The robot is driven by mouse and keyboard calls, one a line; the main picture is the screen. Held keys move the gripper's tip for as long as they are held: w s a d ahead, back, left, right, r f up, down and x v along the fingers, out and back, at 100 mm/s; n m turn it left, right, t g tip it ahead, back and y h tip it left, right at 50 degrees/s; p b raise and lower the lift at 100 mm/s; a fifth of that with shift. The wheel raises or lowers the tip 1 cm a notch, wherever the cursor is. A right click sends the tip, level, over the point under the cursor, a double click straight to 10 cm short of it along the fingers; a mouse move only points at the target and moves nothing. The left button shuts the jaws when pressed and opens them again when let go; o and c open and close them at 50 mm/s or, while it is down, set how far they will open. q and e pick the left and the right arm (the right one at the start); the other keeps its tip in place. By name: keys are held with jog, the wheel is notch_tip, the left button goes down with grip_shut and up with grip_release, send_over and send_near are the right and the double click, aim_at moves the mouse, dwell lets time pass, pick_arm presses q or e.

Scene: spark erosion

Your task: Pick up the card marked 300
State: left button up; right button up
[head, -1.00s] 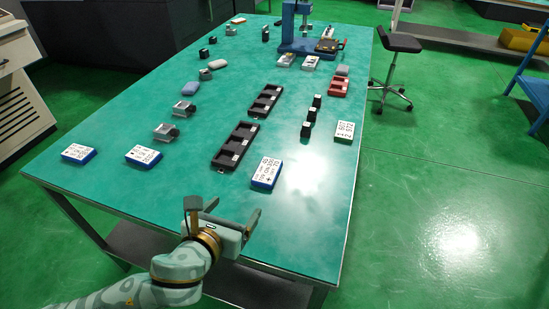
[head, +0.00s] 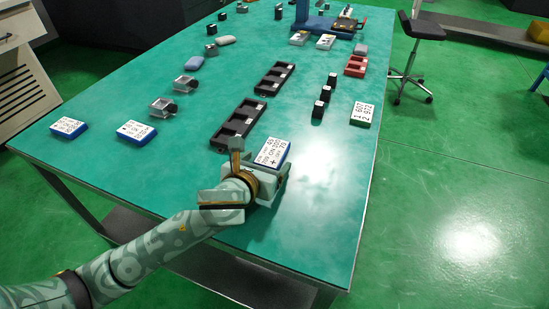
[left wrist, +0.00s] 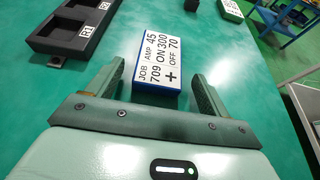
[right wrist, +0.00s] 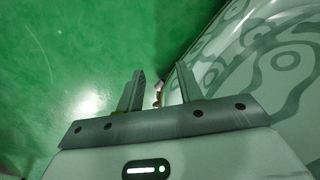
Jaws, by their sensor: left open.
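The card marked 300 (head: 272,152) is a white, blue-edged block lying flat near the table's front edge. In the left wrist view this card (left wrist: 157,60) reads JOB 709, AMP 45, ON 300, OFF 70. My left gripper (head: 263,168) is open just in front of the card. In the left wrist view the fingers of this gripper (left wrist: 158,78) stand on either side of the card's near end, with gaps between. My right gripper (right wrist: 160,75) shows only in the right wrist view, open and empty above the green floor.
Two blue-edged cards (head: 69,128) (head: 136,132) lie at the left front. A green-edged card (head: 361,114) lies at the right edge. Black trays (head: 237,125) (head: 274,79) and small black blocks (head: 318,109) stand behind the card. A stool (head: 421,28) stands right of the table.

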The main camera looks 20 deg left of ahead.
pick_arm(q)
jog(key=shift+x, duration=1)
jog(key=shift+s+a+r, duration=0.1)
jog(key=c, duration=1.1)
